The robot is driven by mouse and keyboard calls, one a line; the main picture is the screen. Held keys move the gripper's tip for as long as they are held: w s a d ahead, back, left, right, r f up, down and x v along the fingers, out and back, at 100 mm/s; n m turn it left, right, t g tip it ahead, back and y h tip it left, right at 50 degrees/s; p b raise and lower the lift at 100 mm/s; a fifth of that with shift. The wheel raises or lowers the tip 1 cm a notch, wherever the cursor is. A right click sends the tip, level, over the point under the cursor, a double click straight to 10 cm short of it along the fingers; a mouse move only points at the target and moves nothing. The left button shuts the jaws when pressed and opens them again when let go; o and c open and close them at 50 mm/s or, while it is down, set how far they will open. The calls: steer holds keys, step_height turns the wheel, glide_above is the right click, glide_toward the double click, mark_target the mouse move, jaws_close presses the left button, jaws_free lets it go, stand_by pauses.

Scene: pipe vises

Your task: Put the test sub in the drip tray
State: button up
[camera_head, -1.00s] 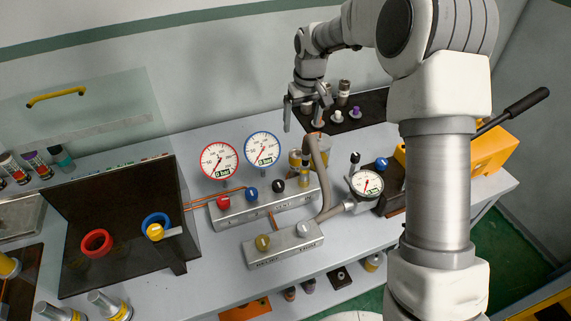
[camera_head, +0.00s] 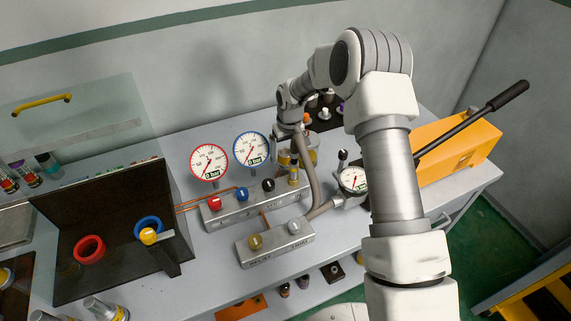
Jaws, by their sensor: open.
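My gripper (camera_head: 288,131) is at the end of the arm, low over the bench just right of the blue-rimmed gauge. It is small and partly hidden against the hose and brass fittings, and I see nothing held in it. I cannot tell for sure which piece is the test sub. Silver cylinders with yellow bands (camera_head: 107,308) stand at the lower left, cut by the frame edge. Small fittings (camera_head: 324,114) stand on a black mat or tray (camera_head: 322,126) behind my arm. I cannot tell which tray is the drip tray; a grey metal tray (camera_head: 14,226) is at the left edge.
A red-rimmed gauge (camera_head: 208,162) and a blue-rimmed gauge (camera_head: 251,148) stand over a valve block (camera_head: 228,210). A hose (camera_head: 315,180) arches close to my gripper. A dark box (camera_head: 118,225) with a clear shield stands left. A yellow pump (camera_head: 455,150) is right.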

steer(key=shift+w+a+f, duration=0.1)
steer(key=shift+w+f, duration=0.05)
steer(key=shift+f, duration=0.7)
steer(key=shift+w+a+f, duration=0.1)
steer(key=shift+f, duration=0.75)
jaws_close()
steer(key=shift+r, duration=0.1)
